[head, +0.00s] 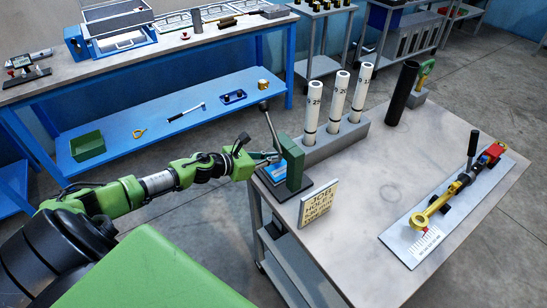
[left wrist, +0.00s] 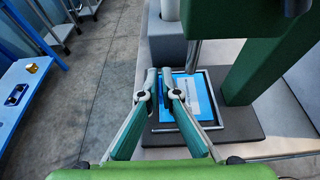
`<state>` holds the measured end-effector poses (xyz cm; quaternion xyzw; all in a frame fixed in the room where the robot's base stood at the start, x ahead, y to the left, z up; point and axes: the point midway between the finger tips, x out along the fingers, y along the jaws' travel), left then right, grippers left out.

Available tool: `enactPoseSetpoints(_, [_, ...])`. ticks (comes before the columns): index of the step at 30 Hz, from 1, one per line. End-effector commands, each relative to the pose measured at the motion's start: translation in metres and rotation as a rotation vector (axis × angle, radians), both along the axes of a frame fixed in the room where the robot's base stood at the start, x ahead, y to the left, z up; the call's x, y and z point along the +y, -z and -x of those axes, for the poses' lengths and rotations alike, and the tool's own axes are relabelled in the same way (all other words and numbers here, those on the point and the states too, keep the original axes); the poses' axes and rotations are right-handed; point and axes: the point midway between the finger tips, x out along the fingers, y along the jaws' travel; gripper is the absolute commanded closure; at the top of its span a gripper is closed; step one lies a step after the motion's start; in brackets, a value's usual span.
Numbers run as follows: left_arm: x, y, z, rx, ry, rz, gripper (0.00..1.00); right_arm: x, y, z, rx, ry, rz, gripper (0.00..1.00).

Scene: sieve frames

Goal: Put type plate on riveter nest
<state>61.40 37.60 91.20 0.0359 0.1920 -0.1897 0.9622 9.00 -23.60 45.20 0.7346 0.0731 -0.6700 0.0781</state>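The green riveter (head: 294,165) stands at the left corner of the grey table, its lever raised; its column also shows in the left wrist view (left wrist: 240,75). On its dark base lies the nest, a thin metal frame (left wrist: 216,106). A flat blue plate with a pale area (left wrist: 203,97), which looks like the type plate, lies inside the frame. My left gripper (head: 272,157) is over the nest. In the left wrist view its fingertips (left wrist: 160,72) are at the plate's left side, a narrow gap between them. The fingers hide part of the plate. My right gripper is out of view.
A holder with white tubes (head: 338,105) stands behind the riveter, a dark tube (head: 402,92) beyond it. A job sign (head: 318,202) stands in front. A yellow tool on a grey board (head: 432,212) lies right. The table's middle is clear. A blue bench (head: 150,118) stands left.

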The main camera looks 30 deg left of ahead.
Motion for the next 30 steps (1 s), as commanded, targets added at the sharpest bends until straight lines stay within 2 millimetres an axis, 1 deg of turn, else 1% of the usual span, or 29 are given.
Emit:
enactPoseSetpoints(3, [0.000,0.005,0.000,-0.001,0.000,0.000,1.00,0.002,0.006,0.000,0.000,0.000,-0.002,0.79])
enactPoseSetpoints(4, [0.000,0.003,0.000,0.000,0.000,-0.001,0.89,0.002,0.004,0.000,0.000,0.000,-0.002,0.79])
enactPoseSetpoints(5, [0.000,0.003,0.000,0.000,0.000,-0.001,0.81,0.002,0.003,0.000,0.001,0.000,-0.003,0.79])
enactPoseSetpoints(6, [0.000,0.003,0.000,0.000,0.000,-0.001,0.79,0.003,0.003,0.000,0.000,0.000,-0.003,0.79])
enactPoseSetpoints(14, [0.000,0.003,0.000,0.001,0.000,0.000,0.79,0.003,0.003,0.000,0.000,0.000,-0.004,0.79])
enactPoseSetpoints(19, [0.001,-0.002,0.001,0.001,0.000,0.000,0.79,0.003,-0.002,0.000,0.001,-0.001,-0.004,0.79])
enactPoseSetpoints(22, [0.005,-0.001,0.012,0.004,-0.001,-0.002,0.79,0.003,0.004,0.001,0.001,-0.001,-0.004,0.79])
enactPoseSetpoints(30, [0.019,-0.016,0.046,0.004,-0.001,-0.002,0.79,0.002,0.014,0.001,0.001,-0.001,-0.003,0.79])
